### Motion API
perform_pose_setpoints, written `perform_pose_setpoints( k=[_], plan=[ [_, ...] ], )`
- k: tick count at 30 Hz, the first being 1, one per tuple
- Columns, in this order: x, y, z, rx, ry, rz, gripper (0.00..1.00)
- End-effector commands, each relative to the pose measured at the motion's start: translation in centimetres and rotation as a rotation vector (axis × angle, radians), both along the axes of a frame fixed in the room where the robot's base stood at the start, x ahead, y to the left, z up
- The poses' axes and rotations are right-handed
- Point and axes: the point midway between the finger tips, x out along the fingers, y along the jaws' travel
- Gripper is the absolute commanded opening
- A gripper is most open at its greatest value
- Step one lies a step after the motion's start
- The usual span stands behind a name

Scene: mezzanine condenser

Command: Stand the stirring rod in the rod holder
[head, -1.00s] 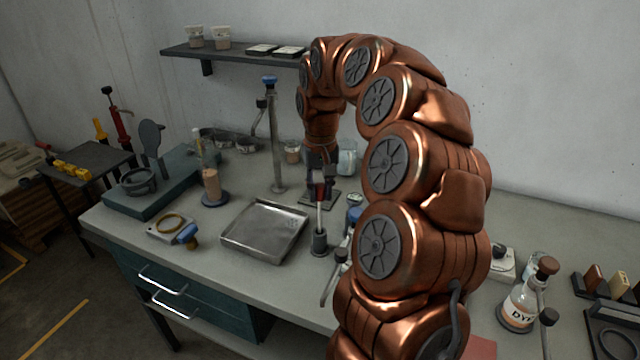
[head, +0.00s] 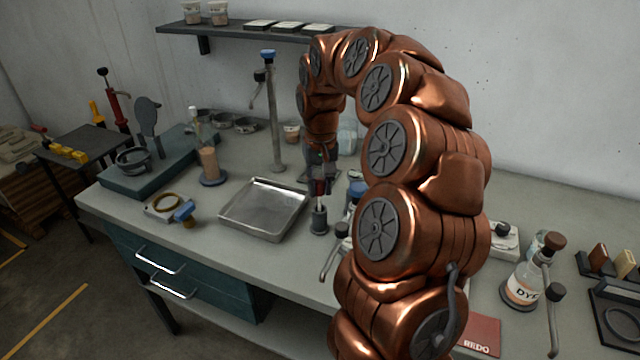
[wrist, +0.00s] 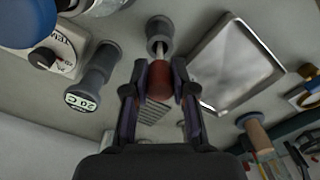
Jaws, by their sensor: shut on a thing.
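The stirring rod has a red handle (wrist: 159,82) and a thin pale shaft (head: 318,202). My gripper (head: 320,186) is shut on the red handle, with a finger on each side of it in the wrist view (wrist: 160,76). The rod points down and looks close to upright. The rod holder is a small dark grey cylinder (head: 318,222) on the bench directly below; it also shows in the wrist view (wrist: 159,30). The shaft's lower end meets the holder's top and appears to be inside it; the tip is hidden.
A shallow metal tray (head: 264,208) lies just left of the holder. A tall metal stand (head: 273,120) rises behind it.

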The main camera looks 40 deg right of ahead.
Motion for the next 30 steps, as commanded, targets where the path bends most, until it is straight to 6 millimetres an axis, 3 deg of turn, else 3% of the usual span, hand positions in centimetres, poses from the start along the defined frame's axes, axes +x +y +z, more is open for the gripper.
perform_pose_setpoints(
  k=[2, 3, 10, 22, 30],
  plan=[
    [0.0, 0.0, 0.0, 0.000, 0.000, 0.000, 0.02],
    [0.0, 0.0, 0.0, 0.000, 0.000, 0.000, 0.30],
    [0.0, 0.0, 0.0, 0.000, 0.000, 0.000, 0.54],
    [0.0, 0.0, 0.4, 0.000, 0.001, 0.000, 0.55],
    [0.1, -0.1, 4.0, -0.001, -0.003, -0.001, 0.55]
  ],
)
